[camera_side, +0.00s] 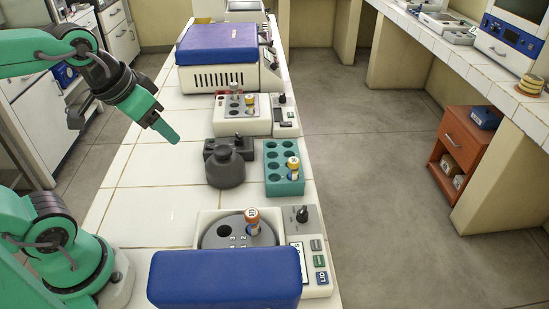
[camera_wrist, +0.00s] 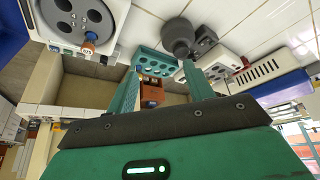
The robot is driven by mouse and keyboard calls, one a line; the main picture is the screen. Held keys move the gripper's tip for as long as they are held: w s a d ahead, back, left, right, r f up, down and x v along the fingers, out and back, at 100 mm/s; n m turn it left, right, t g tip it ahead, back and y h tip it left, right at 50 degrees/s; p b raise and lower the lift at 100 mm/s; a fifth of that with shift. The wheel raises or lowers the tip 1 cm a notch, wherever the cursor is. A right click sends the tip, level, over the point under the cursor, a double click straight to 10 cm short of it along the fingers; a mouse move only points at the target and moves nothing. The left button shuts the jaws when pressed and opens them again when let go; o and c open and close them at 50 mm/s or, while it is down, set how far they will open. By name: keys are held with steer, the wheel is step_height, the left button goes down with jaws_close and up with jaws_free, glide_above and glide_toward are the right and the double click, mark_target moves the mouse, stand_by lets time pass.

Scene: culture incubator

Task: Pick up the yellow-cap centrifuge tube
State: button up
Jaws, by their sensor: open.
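The yellow-cap centrifuge tube (camera_side: 292,165) stands upright in the green rack (camera_side: 271,170), in a hole on the rack's right side. The rack also shows in the wrist view (camera_wrist: 155,60), beyond and between my fingers; the tube is too small there to make out surely. My gripper (camera_side: 170,134) is open and empty, raised above the left part of the bench, left of the rack and well apart from it. In the wrist view, its two green fingers (camera_wrist: 162,84) are spread apart.
A dark grey round-bodied device (camera_side: 226,165) stands just left of the rack. A centrifuge (camera_side: 205,222) holding an orange-cap tube (camera_side: 252,217) is in front, its blue lid (camera_side: 225,278) open. A block with another yellowish tube (camera_side: 249,104) stands behind. Bare tiles (camera_side: 165,185) lie at left.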

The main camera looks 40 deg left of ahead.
steer(key=w+d+g, duration=0.1)
steer(key=w+d, duration=0.1)
steer(key=w, duration=0.5)
steer(key=m+g, duration=0.2)
steer(key=g, duration=0.2)
glide_above(294, 160)
steer(key=f, duration=1.1)
steer(key=shift+s+a+f, duration=0.15)
steer(key=shift+s+f, duration=0.05)
steer(key=shift+s, duration=0.05)
steer(key=shift+w+d+f, duration=0.2)
steer(key=shift+w+f, duration=0.05)
steer(key=shift+f, duration=1.45)
steer(key=shift+f, duration=0.1)
steer(key=shift+a+f, duration=0.1)
steer(key=shift+f, duration=2.4)
